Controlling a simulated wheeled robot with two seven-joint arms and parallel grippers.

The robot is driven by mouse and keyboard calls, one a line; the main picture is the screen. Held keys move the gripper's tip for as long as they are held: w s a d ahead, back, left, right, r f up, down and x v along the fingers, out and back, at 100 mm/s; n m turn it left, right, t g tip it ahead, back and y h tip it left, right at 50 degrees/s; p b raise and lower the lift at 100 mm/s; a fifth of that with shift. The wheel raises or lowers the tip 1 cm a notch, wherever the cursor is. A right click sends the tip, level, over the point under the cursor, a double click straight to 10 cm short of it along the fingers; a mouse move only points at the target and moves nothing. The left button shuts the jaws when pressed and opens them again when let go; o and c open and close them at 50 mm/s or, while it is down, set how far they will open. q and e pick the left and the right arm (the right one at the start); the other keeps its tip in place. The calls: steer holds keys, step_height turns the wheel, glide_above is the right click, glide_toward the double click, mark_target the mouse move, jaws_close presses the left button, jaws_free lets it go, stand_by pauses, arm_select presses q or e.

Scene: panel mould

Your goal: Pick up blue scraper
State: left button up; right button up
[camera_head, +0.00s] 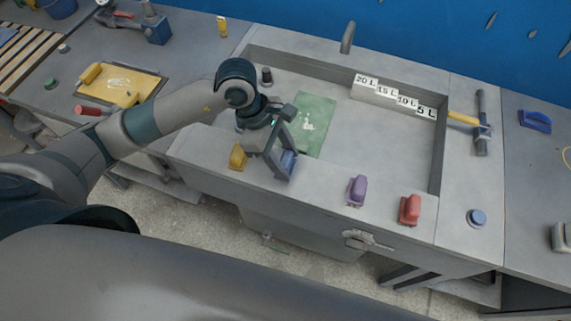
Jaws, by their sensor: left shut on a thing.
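The blue scraper (289,161) is at the front ledge of the sink-like basin, between the yellow scraper and the purple scraper. My left gripper (282,168) is over it and shut on it, with the fingers hiding part of it. I cannot tell whether the scraper still touches the ledge. The yellow scraper (237,157) stands just left of the gripper. The purple scraper (357,190) and the red scraper (410,209) stand farther right on the same ledge. My right gripper is not in view.
A tap (348,37) rises behind. A yellow tray (122,86) lies left, a hammer-like tool (480,125) and a blue round item (477,217) right.

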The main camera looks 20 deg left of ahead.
arm_select(q)
steer(key=s+d+r+p, duration=0.2)
steer(key=s+d+r, duration=0.5)
steer(key=s, duration=0.2)
steer(key=shift+s+r, duration=0.2)
steer(key=shift+r, duration=0.15)
stand_by(0.5)
steer(key=shift+o, duration=1.2)
steer(key=shift+c, duration=0.5)
steer(key=shift+f, duration=0.1)
